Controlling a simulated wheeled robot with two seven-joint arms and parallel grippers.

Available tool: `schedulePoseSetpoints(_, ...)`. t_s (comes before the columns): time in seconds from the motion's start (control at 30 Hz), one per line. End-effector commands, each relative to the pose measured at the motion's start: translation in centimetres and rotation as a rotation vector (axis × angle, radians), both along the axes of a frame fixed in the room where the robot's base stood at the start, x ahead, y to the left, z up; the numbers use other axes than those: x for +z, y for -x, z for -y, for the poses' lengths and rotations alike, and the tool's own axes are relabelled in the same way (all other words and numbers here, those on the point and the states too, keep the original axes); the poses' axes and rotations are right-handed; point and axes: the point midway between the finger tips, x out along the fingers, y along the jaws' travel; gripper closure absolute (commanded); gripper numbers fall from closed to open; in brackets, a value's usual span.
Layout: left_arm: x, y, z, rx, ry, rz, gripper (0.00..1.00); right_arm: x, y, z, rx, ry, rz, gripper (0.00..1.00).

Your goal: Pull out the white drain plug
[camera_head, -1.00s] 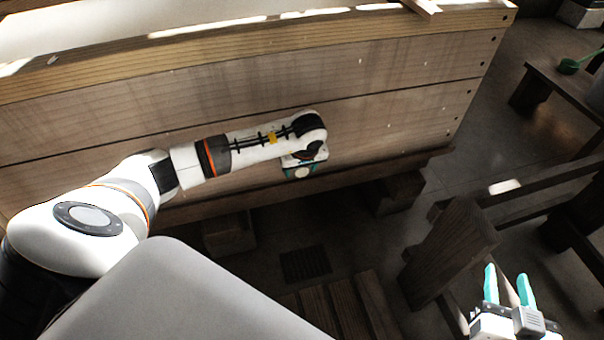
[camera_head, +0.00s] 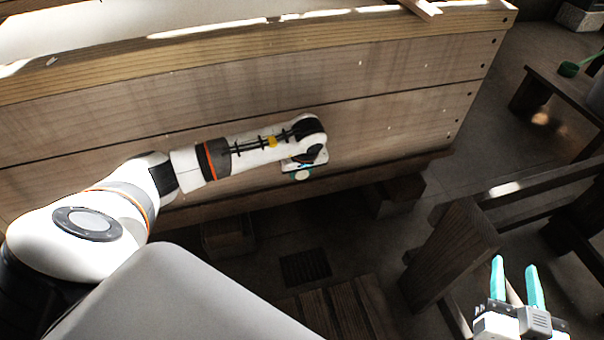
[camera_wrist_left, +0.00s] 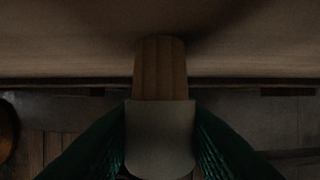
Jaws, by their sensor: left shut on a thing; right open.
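The white drain plug (camera_wrist_left: 160,138) is between the green fingers of my left gripper (camera_wrist_left: 160,122) in the left wrist view. My left gripper is shut on it. The plug's upper end meets a short wooden spout (camera_wrist_left: 160,68) that comes out from the tub's side; I cannot tell how deep the plug sits. In the head view my left gripper (camera_head: 303,166) is low against the plank wall, and my wrist largely hides the plug and spout. My right gripper (camera_head: 516,285) is open and empty at the lower right, with teal fingers apart.
The large wooden tub wall (camera_head: 400,85) fills the upper part of the head view, standing on wooden blocks (camera_head: 230,235). A floor drain grate (camera_head: 305,266) lies below. A wooden frame (camera_head: 450,245) stands near my right gripper, and a bench (camera_head: 560,95) is at the right.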

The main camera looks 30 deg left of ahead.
Motion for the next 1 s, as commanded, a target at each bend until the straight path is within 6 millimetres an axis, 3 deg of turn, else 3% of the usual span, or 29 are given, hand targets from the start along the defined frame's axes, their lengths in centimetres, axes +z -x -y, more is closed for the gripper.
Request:
schedulePoseSetpoints(0.6,0.1,2.8,3.3,-0.002,0.002,-0.002,0.90,-5.7,2.5,1.6,-0.026,0.094,-0.388,0.59)
schedulePoseSetpoints(0.9,-0.1,3.0,3.6,-0.004,0.005,-0.005,0.90,-6.1,2.8,1.7,-0.027,0.099,-0.408,0.59)
schedulePoseSetpoints(0.93,-0.1,3.1,3.6,-0.004,0.005,-0.005,0.62,-6.1,2.7,1.7,-0.027,0.099,-0.408,0.59)
schedulePoseSetpoints(1.0,-0.1,3.0,3.6,-0.004,0.005,-0.005,0.51,-6.1,2.7,1.7,-0.027,0.099,-0.407,0.59)
